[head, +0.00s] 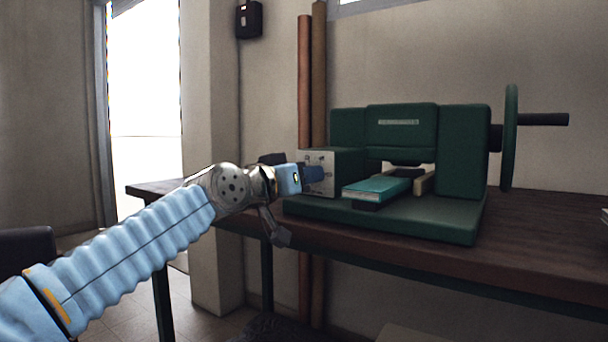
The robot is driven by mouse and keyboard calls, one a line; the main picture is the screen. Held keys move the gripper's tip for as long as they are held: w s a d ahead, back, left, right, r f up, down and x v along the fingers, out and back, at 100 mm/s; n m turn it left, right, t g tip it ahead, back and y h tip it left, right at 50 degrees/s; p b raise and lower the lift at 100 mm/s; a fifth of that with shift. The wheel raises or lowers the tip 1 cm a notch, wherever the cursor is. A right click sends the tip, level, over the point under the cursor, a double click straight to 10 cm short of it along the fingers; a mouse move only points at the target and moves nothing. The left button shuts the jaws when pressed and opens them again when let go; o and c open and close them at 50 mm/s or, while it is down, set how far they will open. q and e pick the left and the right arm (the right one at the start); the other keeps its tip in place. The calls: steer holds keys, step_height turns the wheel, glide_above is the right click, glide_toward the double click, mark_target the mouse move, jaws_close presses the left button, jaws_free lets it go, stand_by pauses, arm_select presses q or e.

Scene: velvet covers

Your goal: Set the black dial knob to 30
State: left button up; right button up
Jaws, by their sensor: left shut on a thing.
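A dark green machine (400,147) stands on a brown table. A light dial plate (316,160) with dark marks sits on the left face of its side box. My left gripper (314,174), at the end of the blue sleeved arm, reaches to this plate from the left. Its fingers are shut at the middle of the plate, where the black dial knob is hidden by them. I cannot read the dial's numbers or the knob's pointer. My right gripper is not in view.
A teal book-like block (376,189) lies on the machine's base. A green handwheel (509,138) with a dark bar is at the machine's right. Two upright pipes (304,90) stand behind the machine.

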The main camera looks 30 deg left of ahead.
arm_select(q)
steer(key=shift+n, duration=0.6)
steer(key=o, duration=1)
steer(key=shift+o, duration=0.2)
steer(key=shift+s, duration=0.15)
steer(key=s+a, duration=0.1)
steer(key=s, duration=1.2)
steer(key=shift+s, duration=0.25)
